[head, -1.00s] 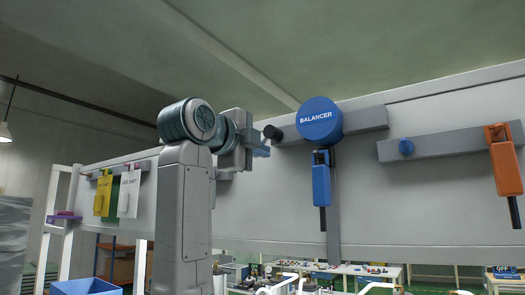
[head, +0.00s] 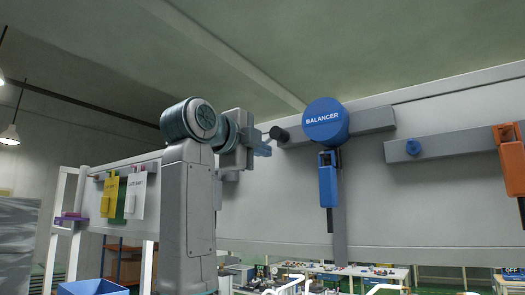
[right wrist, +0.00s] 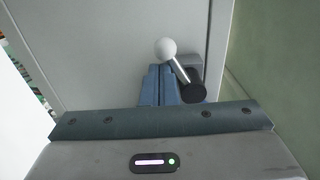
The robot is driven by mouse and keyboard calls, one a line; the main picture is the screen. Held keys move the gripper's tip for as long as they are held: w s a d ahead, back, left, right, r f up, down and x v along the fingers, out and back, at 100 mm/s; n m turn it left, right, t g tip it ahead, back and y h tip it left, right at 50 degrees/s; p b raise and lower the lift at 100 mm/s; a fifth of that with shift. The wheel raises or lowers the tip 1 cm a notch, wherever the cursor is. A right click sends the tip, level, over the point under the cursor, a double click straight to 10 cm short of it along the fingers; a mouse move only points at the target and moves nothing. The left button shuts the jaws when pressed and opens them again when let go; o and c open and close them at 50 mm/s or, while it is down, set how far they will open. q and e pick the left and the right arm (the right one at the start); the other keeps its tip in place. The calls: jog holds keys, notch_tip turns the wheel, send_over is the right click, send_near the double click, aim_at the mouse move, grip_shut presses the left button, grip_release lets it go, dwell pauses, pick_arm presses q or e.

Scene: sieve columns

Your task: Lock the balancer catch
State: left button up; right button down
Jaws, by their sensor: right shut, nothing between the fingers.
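The blue round balancer (head: 326,121) hangs on a grey wall bar, with a blue tool (head: 328,180) below it. A black cylinder (head: 279,133) sticks out left of the balancer. In the right wrist view, a lever with a white ball knob (right wrist: 165,48) and a metal rod runs to a black cylinder (right wrist: 193,85). My right gripper (head: 264,144) is just left of the black cylinder. Its blue fingers (right wrist: 159,80) are together and empty, close under the ball and beside the rod. Whether they touch the lever is unclear. My left gripper is out of view.
An orange tool (head: 507,163) hangs on another bar (head: 448,145) at the right. Yellow (head: 109,197) and white (head: 135,197) tags hang at the left. A blue bin (head: 93,288) sits low left. The grey panel (head: 270,205) lies behind the arm.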

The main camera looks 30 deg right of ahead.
jog(key=shift+w+a+r, duration=0.1)
jog(key=shift+w+r, duration=0.25)
jog(key=shift+a+r, duration=0.1)
jog(key=shift+a, duration=0.05)
dwell(0.3)
jog(key=shift+a, duration=0.1)
jog(key=shift+v, duration=2.4)
